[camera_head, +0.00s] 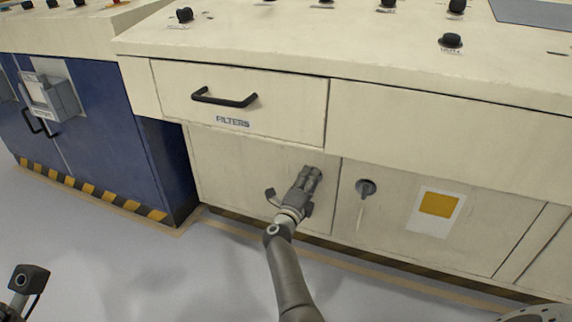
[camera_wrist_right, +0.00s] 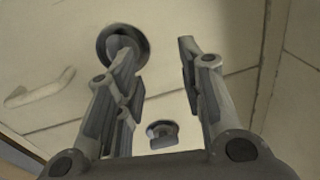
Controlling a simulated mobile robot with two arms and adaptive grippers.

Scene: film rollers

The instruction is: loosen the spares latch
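A round dark latch knob (camera_head: 365,187) sits on the lower white door, with a pale piece hanging below it. No spares label can be read. My right gripper (camera_head: 308,178) is in front of the lower panel, left of this knob and under the FILTERS drawer. In the right wrist view my right gripper (camera_wrist_right: 160,75) has its fingers apart with nothing held. A dark round knob (camera_wrist_right: 123,44) shows partly behind its left finger, and a pale handle-like piece (camera_wrist_right: 40,88) lies farther left. My left gripper (camera_head: 28,280) shows only partly at the lower left; its opening is unclear.
The FILTERS drawer (camera_head: 240,103) is closed, with a black handle (camera_head: 224,98). A label with an orange square (camera_head: 438,205) is right of the knob. A blue cabinet (camera_head: 110,135) stands at left. Several black knobs are on the console top. The floor (camera_head: 180,275) in front is clear.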

